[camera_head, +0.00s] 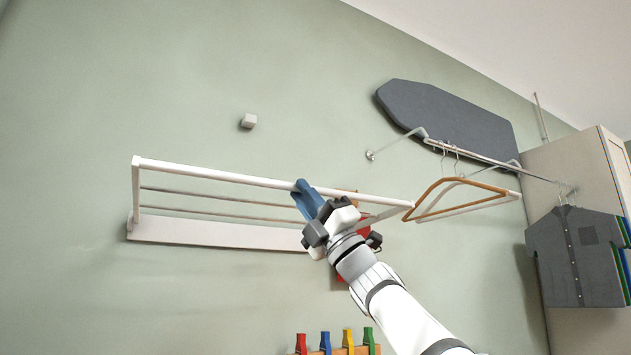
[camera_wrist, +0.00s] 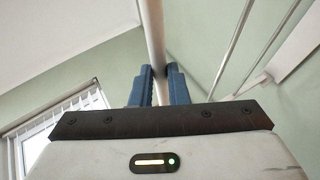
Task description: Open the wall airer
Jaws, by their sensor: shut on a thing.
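The wall airer (camera_head: 230,178) is a white frame on the green wall, with a front bar, thin inner rails and a wall plate (camera_head: 220,233) below. Its front bar stands out from the wall, above the plate. My gripper (camera_head: 305,193), with blue fingers, is shut on the front bar, right of its middle. In the wrist view the white bar (camera_wrist: 153,35) runs up between the blue fingers (camera_wrist: 160,88). Thin rails (camera_wrist: 235,45) show to the right there. My arm hides part of the airer's right half.
A grey ironing board (camera_head: 440,115) and a rail with hangers (camera_head: 460,190) are at the upper right. A dark shirt (camera_head: 572,255) hangs by a beige cabinet (camera_head: 560,165). Coloured pegs (camera_head: 335,342) stand below the airer.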

